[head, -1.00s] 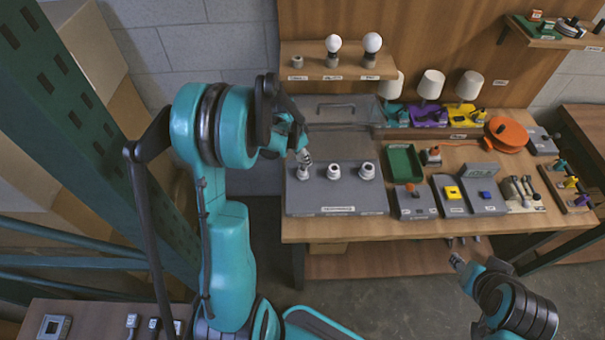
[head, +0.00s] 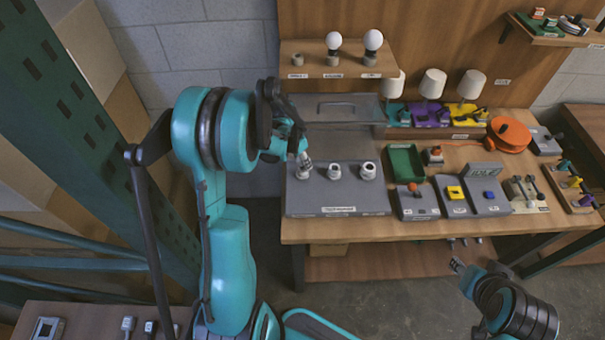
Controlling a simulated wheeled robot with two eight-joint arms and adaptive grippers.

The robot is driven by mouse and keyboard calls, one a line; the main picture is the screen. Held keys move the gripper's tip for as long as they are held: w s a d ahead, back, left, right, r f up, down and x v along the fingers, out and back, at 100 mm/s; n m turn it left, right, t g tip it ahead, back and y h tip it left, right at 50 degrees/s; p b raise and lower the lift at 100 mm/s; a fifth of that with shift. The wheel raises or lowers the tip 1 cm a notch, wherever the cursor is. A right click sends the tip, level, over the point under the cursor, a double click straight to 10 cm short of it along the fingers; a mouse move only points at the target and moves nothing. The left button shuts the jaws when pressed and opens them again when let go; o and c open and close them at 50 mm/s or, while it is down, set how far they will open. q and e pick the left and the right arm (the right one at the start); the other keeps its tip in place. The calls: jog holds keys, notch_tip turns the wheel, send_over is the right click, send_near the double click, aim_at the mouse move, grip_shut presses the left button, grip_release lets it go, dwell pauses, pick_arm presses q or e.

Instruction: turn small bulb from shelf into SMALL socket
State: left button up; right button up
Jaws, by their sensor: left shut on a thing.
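My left gripper (head: 299,142) is at the left end of the grey socket board, pointing down over the leftmost socket (head: 304,173). It is shut on the small bulb (head: 304,158), whose metal base shows below the fingers; the rest is mostly hidden. The base is right at the socket's mouth; I cannot tell how deep it sits. Two more white sockets, a middle one (head: 334,172) and a right one (head: 368,171), stand empty on the board. The board's label is too small to read. My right gripper (head: 457,265) is low in front of the table, its jaw state unclear.
The wooden shelf (head: 310,72) above holds an empty left holder (head: 297,60) and two larger white bulbs (head: 333,42) in holders. A green tray (head: 405,160) and switch boxes stand right of the board. Three small lamps (head: 433,83) stand behind.

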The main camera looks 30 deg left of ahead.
pick_arm(q)
jog(key=shift+f+b, duration=0.65)
jog(key=shift+b, duration=0.15)
jog(key=shift+c, duration=0.2)
dwell(1.8)
jog(key=shift+f+m+g+b, duration=0.1)
jog(key=shift+m+g+b, duration=0.2)
jog(key=shift+m, duration=0.8)
jog(key=m+h, duration=0.1)
jog(key=m, duration=0.3)
jog(key=shift+m+g+b, duration=0.35)
jog(key=shift+m+g, duration=0.05)
jog(key=shift+m+h, duration=0.3)
jog(key=shift+m, duration=0.5)
jog(key=m+g, duration=0.1)
jog(key=m, duration=0.1)
jog(key=m+b, duration=0.1)
jog(key=m, duration=0.2)
jog(key=shift+g, duration=0.4)
